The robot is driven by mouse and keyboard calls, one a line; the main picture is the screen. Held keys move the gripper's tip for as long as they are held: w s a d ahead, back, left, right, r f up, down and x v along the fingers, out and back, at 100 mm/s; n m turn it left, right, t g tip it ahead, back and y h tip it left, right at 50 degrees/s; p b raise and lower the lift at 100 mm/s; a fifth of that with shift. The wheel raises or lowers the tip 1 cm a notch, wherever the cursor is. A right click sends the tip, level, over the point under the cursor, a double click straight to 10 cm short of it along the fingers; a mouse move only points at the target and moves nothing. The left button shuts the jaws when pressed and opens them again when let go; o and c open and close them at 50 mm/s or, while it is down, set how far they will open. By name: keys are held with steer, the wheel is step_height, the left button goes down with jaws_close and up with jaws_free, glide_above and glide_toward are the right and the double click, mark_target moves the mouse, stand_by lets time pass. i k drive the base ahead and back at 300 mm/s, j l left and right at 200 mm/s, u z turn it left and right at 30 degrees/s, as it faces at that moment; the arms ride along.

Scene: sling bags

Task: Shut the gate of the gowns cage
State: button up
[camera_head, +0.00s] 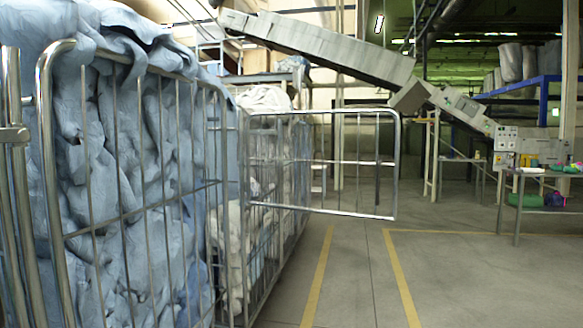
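A tall wire cage (47,150) packed with pale blue cloth (165,140) fills the left side, close to me. Behind it stands a second wire cage (243,235) with white and blue cloth (235,235) inside. A barred metal gate (398,175) stands out to the right from the second cage's near end, swung open over the floor. No label shows, so I cannot tell for sure which cage is the gowns cage. The gate's hinge side is partly lost among the bars. My gripper is not in view.
Chrome posts (12,190) stand at the far left edge. The floor (450,275) right of the cages is clear, with yellow lines (403,280). A sloping conveyor (325,45) and a table (545,173) with coloured items stand farther back.

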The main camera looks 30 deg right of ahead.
mark_target(247, 184)
steer(key=i+l+z, duration=0.15)
steer(key=z, duration=0.2)
steer(key=i+l+z, duration=0.2)
steer(key=z, duration=0.15)
steer(key=i+l+z, duration=0.1)
steer(key=z, duration=0.25)
steer(key=i+l+z, duration=0.1)
steer(key=i, duration=0.55)
steer(key=i+l+z, duration=0.1)
steer(key=i, duration=0.55)
